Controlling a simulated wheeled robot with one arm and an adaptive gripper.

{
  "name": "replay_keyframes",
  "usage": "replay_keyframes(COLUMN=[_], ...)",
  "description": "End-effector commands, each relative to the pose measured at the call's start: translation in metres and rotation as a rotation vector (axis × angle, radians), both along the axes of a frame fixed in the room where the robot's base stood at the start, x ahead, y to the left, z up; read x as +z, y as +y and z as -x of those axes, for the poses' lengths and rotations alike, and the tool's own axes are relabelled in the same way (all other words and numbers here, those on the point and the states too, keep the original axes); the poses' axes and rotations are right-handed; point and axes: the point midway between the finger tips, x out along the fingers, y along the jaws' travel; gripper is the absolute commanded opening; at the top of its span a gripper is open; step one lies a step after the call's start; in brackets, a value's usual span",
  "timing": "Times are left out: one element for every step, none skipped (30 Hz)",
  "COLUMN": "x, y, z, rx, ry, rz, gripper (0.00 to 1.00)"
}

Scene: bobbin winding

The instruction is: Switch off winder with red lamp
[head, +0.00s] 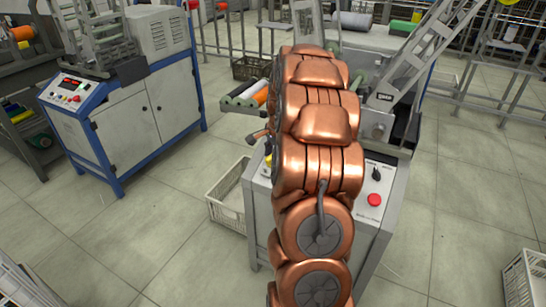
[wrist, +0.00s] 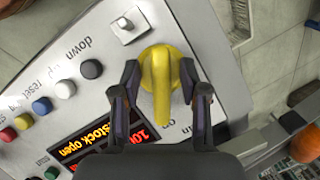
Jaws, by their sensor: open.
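In the wrist view, a yellow rotary switch (wrist: 155,80) stands on a light grey control panel (wrist: 110,55), its handle running up and down the picture. My gripper (wrist: 159,70) is open, one finger on each side of the yellow switch. I cannot tell whether the fingers touch it. In the head view, the winder (head: 380,235) stands behind my copper arm, which hides much of its panel. A red button (head: 374,200) and a black knob (head: 376,174) show right of the arm. I cannot make out a lit red lamp on this winder.
The panel also bears a lit display (wrist: 100,145) reading partly "stock open" and several coloured buttons. A second winder (head: 140,110) stands at left. A pale crate (head: 228,200) sits on the floor beside the nearer winder, another crate (head: 524,280) at lower right.

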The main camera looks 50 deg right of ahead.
Motion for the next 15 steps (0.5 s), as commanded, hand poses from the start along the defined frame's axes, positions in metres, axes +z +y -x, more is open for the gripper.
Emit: replay_keyframes(x=[-0.0033, -0.0042, -0.0048, -0.0049, -0.0049, -0.0046, -0.0044, -0.0044, -0.0043, -0.0042, -0.0042, -0.0042, -0.0041, -0.0041, -0.0041], y=[-0.0001, -0.0002, -0.0003, -0.0004, -0.0005, -0.0005, -0.0006, -0.0006, -0.0006, -0.0006, -0.0006, -0.0005, -0.0005, -0.0006, -0.0007], z=[-0.0007, -0.0010, -0.0013, -0.0013, -0.0014, -0.0014, -0.0014, -0.0014, -0.0013, -0.0013, -0.0013, -0.0012, -0.0012, -0.0013, -0.0013], rx=[0.000, 0.000, 0.000, 0.000, 0.000, 0.000, 0.000, 0.000, 0.000, 0.000, 0.000, 0.000, 0.000, 0.000, 0.000], ry=[0.000, 0.000, -0.001, -0.001, -0.001, -0.002, -0.002, -0.002, -0.002, -0.002, -0.002, -0.002, -0.002, -0.002, -0.002], rz=[0.000, 0.000, 0.001, 0.001, 0.001, 0.001, 0.001, 0.001, 0.001, 0.001, 0.001, 0.001, 0.001, 0.001, 0.001], gripper=[0.44, 0.44, 0.44, 0.44, 0.44, 0.44, 0.44, 0.44, 0.44, 0.41, 0.38, 0.33, 0.30, 0.27, 0.23])
